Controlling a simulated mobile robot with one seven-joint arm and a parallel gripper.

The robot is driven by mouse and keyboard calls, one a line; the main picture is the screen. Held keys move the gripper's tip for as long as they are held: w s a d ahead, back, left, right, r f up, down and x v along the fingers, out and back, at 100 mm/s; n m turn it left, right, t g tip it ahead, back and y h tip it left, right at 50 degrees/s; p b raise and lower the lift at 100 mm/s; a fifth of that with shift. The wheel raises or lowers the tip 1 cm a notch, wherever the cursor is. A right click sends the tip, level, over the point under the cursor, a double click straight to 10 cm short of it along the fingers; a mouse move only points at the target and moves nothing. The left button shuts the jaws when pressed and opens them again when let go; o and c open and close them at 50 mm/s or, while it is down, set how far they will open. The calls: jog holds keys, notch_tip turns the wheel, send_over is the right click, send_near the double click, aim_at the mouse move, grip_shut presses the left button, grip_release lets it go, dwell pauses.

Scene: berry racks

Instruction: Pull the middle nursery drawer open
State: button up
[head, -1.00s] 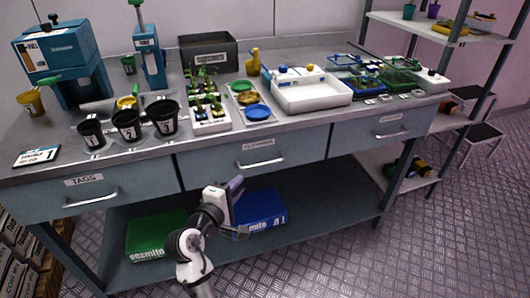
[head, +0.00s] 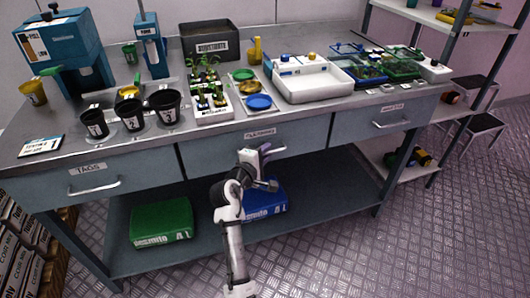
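The middle drawer (head: 208,157) is a grey-blue front under the bench top, between the TAGS drawer and the right drawer. It looks closed, flush with the bench. Its small label (head: 260,132) shows above my gripper. Its handle is mostly hidden behind my gripper. My gripper (head: 272,165) is raised in front of this drawer, just below the label. I cannot tell whether it touches the handle, and its fingers are too small to tell open from shut.
The TAGS drawer (head: 80,184) and right drawer (head: 385,118) are closed. A green bag (head: 160,221) and a blue bag (head: 265,200) lie on the lower shelf (head: 330,185). Black pots (head: 130,113) stand near the bench's front edge. The floor in front is clear.

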jog(key=shift+w, duration=0.1)
grip_shut()
dwell(0.3)
